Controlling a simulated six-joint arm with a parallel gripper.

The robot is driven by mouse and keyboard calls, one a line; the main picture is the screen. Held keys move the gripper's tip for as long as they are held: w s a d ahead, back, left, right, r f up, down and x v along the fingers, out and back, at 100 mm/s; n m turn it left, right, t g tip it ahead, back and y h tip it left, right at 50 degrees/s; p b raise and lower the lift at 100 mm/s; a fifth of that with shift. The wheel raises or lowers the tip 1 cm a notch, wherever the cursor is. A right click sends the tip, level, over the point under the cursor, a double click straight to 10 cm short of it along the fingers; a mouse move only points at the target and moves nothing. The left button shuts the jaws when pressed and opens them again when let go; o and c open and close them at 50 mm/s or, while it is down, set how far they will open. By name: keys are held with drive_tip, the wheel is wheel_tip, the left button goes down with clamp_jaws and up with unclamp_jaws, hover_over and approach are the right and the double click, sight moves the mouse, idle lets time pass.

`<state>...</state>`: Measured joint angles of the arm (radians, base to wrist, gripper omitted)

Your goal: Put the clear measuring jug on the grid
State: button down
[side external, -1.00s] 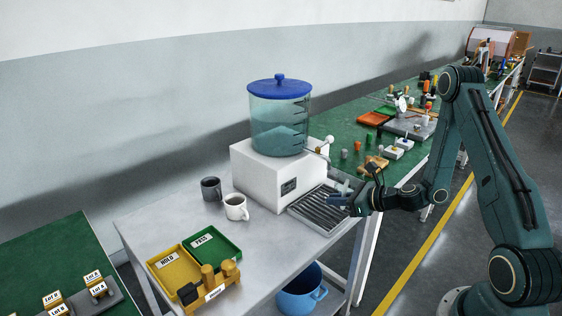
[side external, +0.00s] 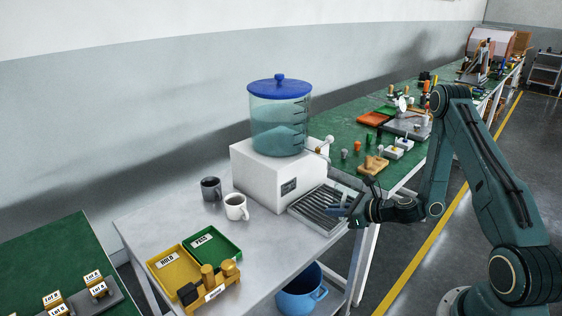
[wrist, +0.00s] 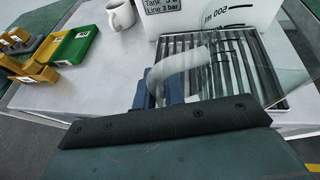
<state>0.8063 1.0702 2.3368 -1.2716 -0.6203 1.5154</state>
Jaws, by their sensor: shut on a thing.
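The clear measuring jug (wrist: 228,60) shows in the wrist view as a see-through body with dark marks and an upside-down 500 ml label. My gripper (wrist: 160,90) has its blue fingers shut on the jug's pale handle. The grid (side external: 316,212) is the slatted metal tray at the foot of the white machine; its bars (wrist: 172,45) show through and beside the jug. In the side view my gripper (side external: 343,211) is at the grid's right end, and the jug is too faint to make out. I cannot tell whether the jug's base touches the grid.
The white machine (side external: 262,178) with a blue-lidded tank (side external: 280,120) stands behind the grid. A white mug (side external: 236,208) and a dark mug (side external: 211,189) stand to its left. Yellow and green trays (side external: 214,243) lie at the front left. The table between is clear.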

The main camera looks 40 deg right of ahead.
drive_tip(key=shift+f, duration=0.15)
drive_tip(key=c, duration=1.5)
unclamp_jaws()
drive_tip(key=shift+v, duration=3.8)
drive_tip(key=shift+w+r, duration=0.1)
drive_tip(key=shift+r, duration=0.15)
